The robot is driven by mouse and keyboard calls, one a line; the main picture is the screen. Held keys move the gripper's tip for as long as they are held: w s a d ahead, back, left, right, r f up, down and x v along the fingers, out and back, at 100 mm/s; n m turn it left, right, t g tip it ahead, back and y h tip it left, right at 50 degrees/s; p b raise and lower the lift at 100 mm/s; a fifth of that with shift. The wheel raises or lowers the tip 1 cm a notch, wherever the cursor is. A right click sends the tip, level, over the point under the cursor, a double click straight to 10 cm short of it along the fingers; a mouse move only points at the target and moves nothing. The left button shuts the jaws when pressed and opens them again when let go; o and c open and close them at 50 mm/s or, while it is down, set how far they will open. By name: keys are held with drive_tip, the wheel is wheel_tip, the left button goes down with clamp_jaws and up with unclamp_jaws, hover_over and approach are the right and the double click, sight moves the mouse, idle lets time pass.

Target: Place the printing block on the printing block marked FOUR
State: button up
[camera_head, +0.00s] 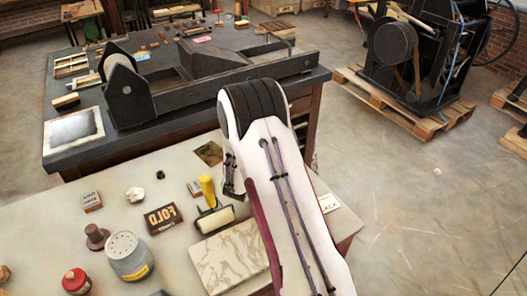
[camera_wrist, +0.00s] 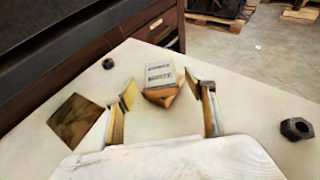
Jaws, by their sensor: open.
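In the wrist view, a wooden printing block (camera_wrist: 160,76) with a pale grey face and two lines of blurred lettering stands near the table's far corner. Orange-brown wood shows below it at a different angle; I cannot tell whether this is a second block under it. My gripper (camera_wrist: 166,96) is open, its fingers apart on the near left and right of the block, with nothing seen clamped between them. In the head view, my arm hides this spot. A small lettered block (camera_head: 92,201) and a dark block reading FOLD (camera_head: 165,217) lie at the left. I cannot read FOUR anywhere.
A yellow-handled roller (camera_head: 211,200), a marbled sheet (camera_head: 232,256) and a grey can (camera_head: 130,257) stand on the pale table. A brown square plate (camera_wrist: 76,121) and dark nuts (camera_wrist: 297,129) lie around my gripper. A dark press bench (camera_head: 190,90) stands behind.

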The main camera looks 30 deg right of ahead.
wheel_tip(320, 180, up, 7)
drive_tip(key=shift+s, duration=0.15)
idle(0.4)
drive_tip(key=shift+a+r, duration=0.1)
idle(0.4)
drive_tip(key=s+a+r+n+t+y, duration=0.15)
drive_tip(key=a+r+n+y, duration=0.35)
drive_tip(key=a+r+n, duration=0.65)
drive_tip(key=s+a+r+n+y, duration=0.4)
drive_tip(key=s+a+r+n, duration=0.2)
drive_tip(key=s+a+n, duration=0.45)
drive_tip(key=s+a+n+g, duration=0.2)
drive_tip(key=s+n+g, duration=0.3)
drive_tip(key=s+n, duration=1.8)
drive_tip(key=s, duration=0.5)
drive_tip(key=shift+r, duration=0.3)
